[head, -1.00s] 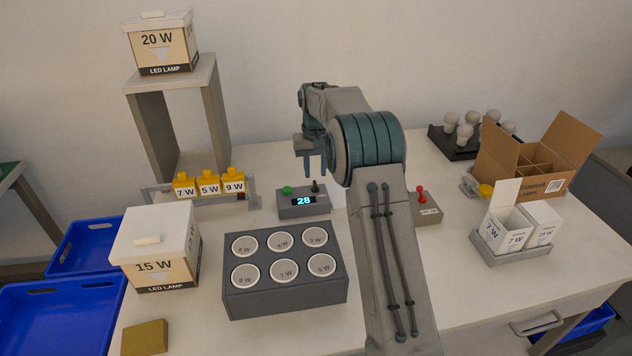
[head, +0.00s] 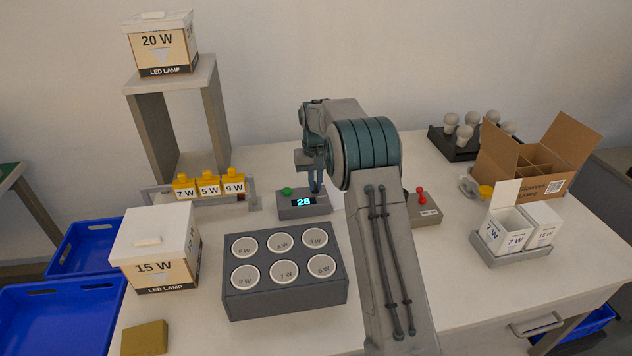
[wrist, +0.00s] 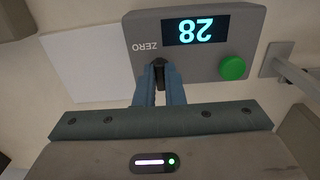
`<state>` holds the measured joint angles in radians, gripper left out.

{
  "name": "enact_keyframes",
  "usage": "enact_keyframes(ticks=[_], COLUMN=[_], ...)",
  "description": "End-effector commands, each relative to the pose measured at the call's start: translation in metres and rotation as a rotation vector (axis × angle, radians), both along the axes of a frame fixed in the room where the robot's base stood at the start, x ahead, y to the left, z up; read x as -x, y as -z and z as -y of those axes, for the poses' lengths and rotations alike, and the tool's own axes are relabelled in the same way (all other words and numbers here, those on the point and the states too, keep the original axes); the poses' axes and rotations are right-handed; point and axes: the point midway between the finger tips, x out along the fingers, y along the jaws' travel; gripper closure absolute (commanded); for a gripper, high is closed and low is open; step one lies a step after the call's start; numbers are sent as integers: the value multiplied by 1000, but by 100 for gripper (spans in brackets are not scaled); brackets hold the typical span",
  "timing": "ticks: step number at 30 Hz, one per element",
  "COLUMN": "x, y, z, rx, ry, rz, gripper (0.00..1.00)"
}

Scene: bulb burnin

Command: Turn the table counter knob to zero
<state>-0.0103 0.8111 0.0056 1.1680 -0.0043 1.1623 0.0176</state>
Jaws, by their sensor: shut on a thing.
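The table counter (head: 298,207) is a grey box on the table with a blue display (head: 304,202) reading 28 and a green button (head: 287,191). In the wrist view the counter (wrist: 196,64) appears upside down, with the display (wrist: 196,30), the green button (wrist: 232,68) and the word ZERO beside the black knob (wrist: 158,72). My gripper (head: 316,190) is lowered at the counter's right end. In the wrist view my gripper (wrist: 159,88) is shut on the black knob, with a blue finger on each side. The knob's lower part is hidden between the fingers.
A grey block of labelled sockets (head: 284,308) stands in front of the counter. A rail with yellow tags (head: 208,184) is to its left. A box with a red switch (head: 425,211) is to the right, partly behind my arm.

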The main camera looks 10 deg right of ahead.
Motion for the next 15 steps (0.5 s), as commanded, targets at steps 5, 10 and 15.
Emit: enact_keyframes(ticks=[5,10,15], x=[0,0,0], y=[-1,-2,-2], z=[-1,-1,-2], rx=[0,0,1], ry=[30,111,241], rz=[0,0,-1], gripper=[100,100,100])
